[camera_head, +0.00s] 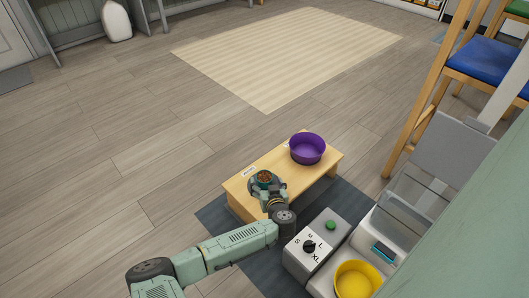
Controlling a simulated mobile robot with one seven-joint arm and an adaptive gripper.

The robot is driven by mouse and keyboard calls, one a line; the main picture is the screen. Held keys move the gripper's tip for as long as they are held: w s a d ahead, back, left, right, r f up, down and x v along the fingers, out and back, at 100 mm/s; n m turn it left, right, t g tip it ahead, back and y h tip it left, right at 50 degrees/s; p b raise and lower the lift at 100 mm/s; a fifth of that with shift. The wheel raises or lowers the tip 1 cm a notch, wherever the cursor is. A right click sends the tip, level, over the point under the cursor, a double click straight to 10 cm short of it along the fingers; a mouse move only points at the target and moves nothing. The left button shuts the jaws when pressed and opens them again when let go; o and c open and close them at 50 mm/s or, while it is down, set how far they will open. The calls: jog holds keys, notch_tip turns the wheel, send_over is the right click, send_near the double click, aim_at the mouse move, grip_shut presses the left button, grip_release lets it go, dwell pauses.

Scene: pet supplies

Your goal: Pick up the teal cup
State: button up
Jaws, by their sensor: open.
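The teal cup (264,176) appears as a small round teal rim with brown contents, on or just above the left part of the low wooden table (238,200). My gripper (266,187) is right at the cup, with dark finger parts close beside it. It is open. The gripper and wrist hide the cup's near side and base, so I cannot tell whether the fingers touch it.
A purple bowl (307,148) stands on the table's right part. In front is a grey machine with a size dial (308,246), a green button (330,225) and a yellow bowl (357,279). A stool with a blue seat (487,62) stands right.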

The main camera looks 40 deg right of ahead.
aim_at(263, 173)
jog(key=b+x, duration=0.1)
jog(key=x, duration=0.4)
jog(key=shift+s+f, duration=0.1)
jog(key=shift+f, duration=0.05)
jog(key=shift+c, duration=0.4)
jog(key=c, duration=1.3)
